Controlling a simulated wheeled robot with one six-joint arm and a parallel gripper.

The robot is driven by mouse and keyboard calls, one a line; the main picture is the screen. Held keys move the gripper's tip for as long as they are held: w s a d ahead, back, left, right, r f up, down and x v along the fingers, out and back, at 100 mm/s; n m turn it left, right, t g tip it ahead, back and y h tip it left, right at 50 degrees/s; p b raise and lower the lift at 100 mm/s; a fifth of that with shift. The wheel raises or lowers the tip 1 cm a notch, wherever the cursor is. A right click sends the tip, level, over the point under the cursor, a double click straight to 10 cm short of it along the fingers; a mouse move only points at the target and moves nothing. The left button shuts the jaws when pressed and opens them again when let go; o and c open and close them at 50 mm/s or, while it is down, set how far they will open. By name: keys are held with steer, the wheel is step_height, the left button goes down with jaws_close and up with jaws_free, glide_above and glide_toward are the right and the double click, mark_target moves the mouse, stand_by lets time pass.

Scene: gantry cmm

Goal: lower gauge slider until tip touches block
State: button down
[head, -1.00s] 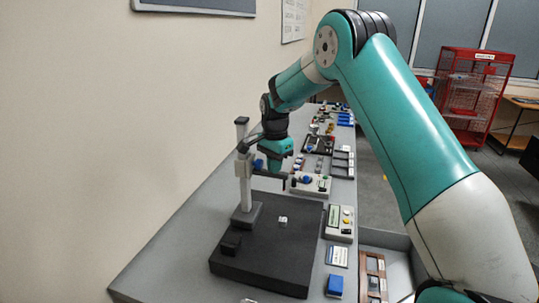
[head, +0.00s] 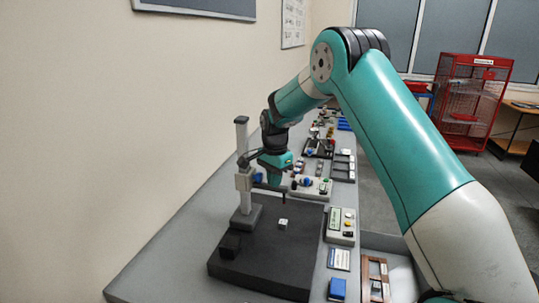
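The gauge stand has a pale upright column (head: 242,140) on a dark foot, standing on a black plate (head: 290,268). My gripper (head: 252,159) is at the slider, just above the knob. Whether its fingers are shut or touching is unclear.
A small black block (head: 230,246) sits on the plate's left part. A display box (head: 341,226), a blue box (head: 337,289) and a wooden tray (head: 375,279) lie to the right. Several devices crowd the bench beyond. The wall is close on the left.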

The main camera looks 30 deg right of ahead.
mark_target(274, 190)
steer(key=shift+f+b, duration=1.45)
steer(key=shift+f, duration=1.4)
steer(key=shift+f+b, duration=0.4)
steer(key=shift+f, duration=0.35)
steer(key=shift+r, duration=0.15)
steer(key=shift+r+p, duration=2.6)
steer(key=shift+r, duration=0.85)
steer(key=shift+a, duration=0.1)
